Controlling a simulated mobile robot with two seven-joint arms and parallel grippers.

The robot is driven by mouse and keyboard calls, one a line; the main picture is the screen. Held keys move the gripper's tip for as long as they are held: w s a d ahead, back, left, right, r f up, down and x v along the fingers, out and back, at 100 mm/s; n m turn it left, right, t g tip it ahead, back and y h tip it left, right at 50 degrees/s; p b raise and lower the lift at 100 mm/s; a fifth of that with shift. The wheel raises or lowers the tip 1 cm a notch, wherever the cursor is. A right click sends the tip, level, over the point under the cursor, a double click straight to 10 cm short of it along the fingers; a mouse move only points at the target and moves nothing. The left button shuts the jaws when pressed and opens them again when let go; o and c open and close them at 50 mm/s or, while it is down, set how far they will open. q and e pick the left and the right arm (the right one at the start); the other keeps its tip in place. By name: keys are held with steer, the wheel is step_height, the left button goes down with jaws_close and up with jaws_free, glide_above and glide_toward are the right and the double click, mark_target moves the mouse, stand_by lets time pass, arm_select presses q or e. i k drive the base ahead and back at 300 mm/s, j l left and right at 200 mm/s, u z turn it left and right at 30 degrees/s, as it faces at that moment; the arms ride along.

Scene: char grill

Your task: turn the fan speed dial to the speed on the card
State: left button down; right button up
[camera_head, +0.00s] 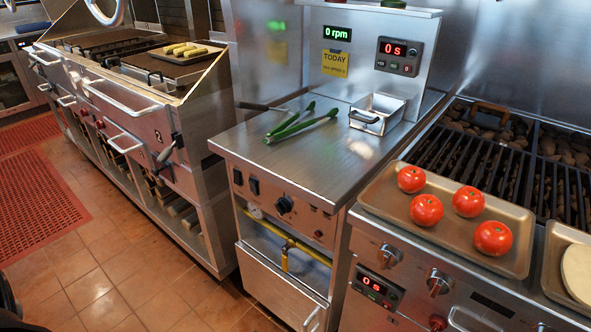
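A black round dial (284,204) sits on the front panel of the middle steel cabinet, right of two black rocker switches (246,181); I take it to be the fan speed dial. Its pointer position is too small to tell. A yellow card (336,63) on the upright back panel reads "TODAY", with a smaller line under it that I cannot read surely. A green display (337,33) above the card reads "0 rpm". Neither of my grippers is in view, and nothing touches the dial.
Green tongs (300,122) and a small metal pan (377,113) lie on the cabinet top (255,148). A timer (399,56) reads "0 s". Right, a tray (380,205) of several tomatoes sits by a grill (475,160). The tiled floor (130,262) ahead is clear.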

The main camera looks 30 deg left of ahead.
mark_target(283, 207)
steer(key=u, duration=1.1)
